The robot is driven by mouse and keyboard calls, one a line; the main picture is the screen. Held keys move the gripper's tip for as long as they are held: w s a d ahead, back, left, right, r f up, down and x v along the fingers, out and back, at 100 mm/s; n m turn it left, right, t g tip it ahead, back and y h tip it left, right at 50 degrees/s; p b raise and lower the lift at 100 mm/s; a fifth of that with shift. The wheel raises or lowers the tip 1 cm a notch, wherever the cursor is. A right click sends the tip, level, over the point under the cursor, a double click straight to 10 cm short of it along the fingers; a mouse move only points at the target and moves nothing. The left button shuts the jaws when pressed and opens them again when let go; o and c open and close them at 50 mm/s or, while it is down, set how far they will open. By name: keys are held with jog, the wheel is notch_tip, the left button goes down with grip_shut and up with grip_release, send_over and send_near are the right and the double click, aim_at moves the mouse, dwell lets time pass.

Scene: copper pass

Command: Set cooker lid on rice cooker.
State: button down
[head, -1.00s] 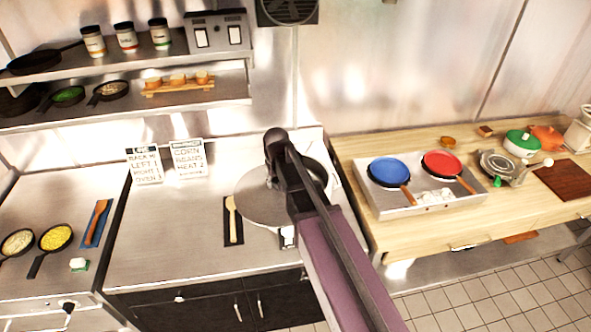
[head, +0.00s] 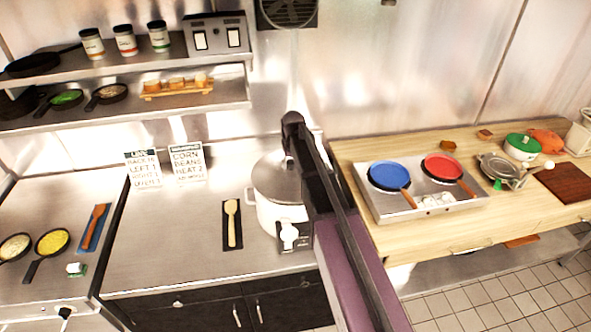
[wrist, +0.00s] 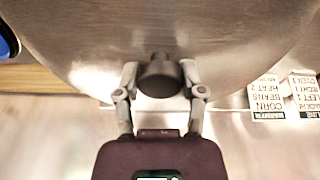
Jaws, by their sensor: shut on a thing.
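The rice cooker (head: 266,215) is a white pot on the steel counter, with a control panel (head: 290,236) on its front. The grey round cooker lid (head: 277,182) lies over the cooker's top in the head view, its right part hidden behind my arm. I cannot tell whether its rim rests fully on the cooker. In the wrist view the lid (wrist: 200,35) fills the upper part, with its black knob (wrist: 159,76) between the fingers. My gripper (wrist: 160,82) is shut on this knob. The fingers are hidden by my arm in the head view.
A wooden spoon (head: 232,222) on a dark mat lies left of the cooker. Two signs (head: 186,163) stand behind. A steel hob (head: 418,206) with a blue pan (head: 389,175) and a red pan (head: 444,167) is on the wooden table to the right.

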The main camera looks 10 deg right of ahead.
aim_at(293, 169)
jog(key=shift+w, duration=0.1)
jog(key=shift+w+d, duration=0.35)
jog(key=shift+w, duration=0.2)
notch_tip(293, 169, down, 4)
jog(key=b, duration=0.3)
jog(key=shift+r+b, duration=0.15)
jog(key=shift+b, duration=0.2)
jog(key=shift+s+f+b, duration=0.1)
jog(key=shift+f+b, duration=0.15)
jog(key=shift+b, duration=0.05)
jog(key=shift+c, duration=1)
grip_release()
jog(key=shift+r+p, duration=0.3)
jog(key=r+p, duration=0.4)
jog(key=s+r+p, duration=0.1)
jog(key=r+p, duration=0.7)
jog(key=shift+s, duration=0.25)
